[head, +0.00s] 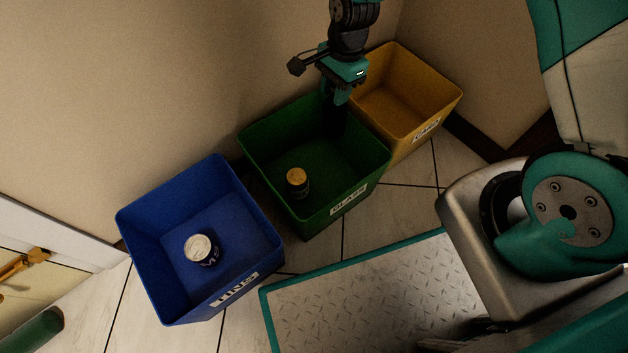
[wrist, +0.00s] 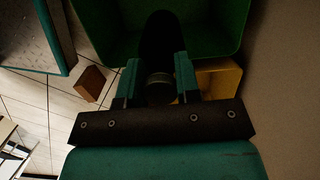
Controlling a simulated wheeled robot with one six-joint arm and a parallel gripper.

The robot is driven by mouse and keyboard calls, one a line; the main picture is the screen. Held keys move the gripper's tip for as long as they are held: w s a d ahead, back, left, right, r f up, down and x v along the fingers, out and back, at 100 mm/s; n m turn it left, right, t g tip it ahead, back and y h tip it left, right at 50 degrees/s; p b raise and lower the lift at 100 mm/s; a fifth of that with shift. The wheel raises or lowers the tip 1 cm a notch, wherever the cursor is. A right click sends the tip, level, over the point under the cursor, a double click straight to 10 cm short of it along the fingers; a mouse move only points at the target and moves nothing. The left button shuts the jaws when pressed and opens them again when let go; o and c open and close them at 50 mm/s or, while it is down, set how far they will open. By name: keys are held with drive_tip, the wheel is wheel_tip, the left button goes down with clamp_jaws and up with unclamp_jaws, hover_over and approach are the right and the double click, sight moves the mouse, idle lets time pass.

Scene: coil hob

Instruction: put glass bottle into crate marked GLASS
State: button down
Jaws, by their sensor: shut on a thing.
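The green crate marked GLASS (head: 262,140) stands on the floor in the middle of the head view. My gripper (head: 337,97) is over its back right part, pointing down. It is shut on a dark bottle (head: 335,124), which hangs upright within the crate's outline. In the wrist view the bottle (wrist: 160,40) sits between the two fingers (wrist: 158,88), its round end towards the camera and its dark body reaching over the green crate (wrist: 215,25). The bottle's lower end is dark, so I cannot tell whether it touches the crate floor.
A jar with a tan lid (head: 297,177) stands in the green crate. A blue crate marked TINS (head: 150,225), holding a can (head: 200,248), is to the left. A yellow crate (head: 440,98) is behind right. A brown block (wrist: 90,82) lies on the tiles.

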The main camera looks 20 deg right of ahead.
wheel_tip(320, 180, down, 20)
drive_tip(key=b, duration=1.1)
drive_tip(key=shift+a, duration=0.15)
drive_tip(key=c, duration=0.8)
unclamp_jaws()
drive_tip(key=shift+f, duration=0.25)
drive_tip(key=shift+r, duration=0.15)
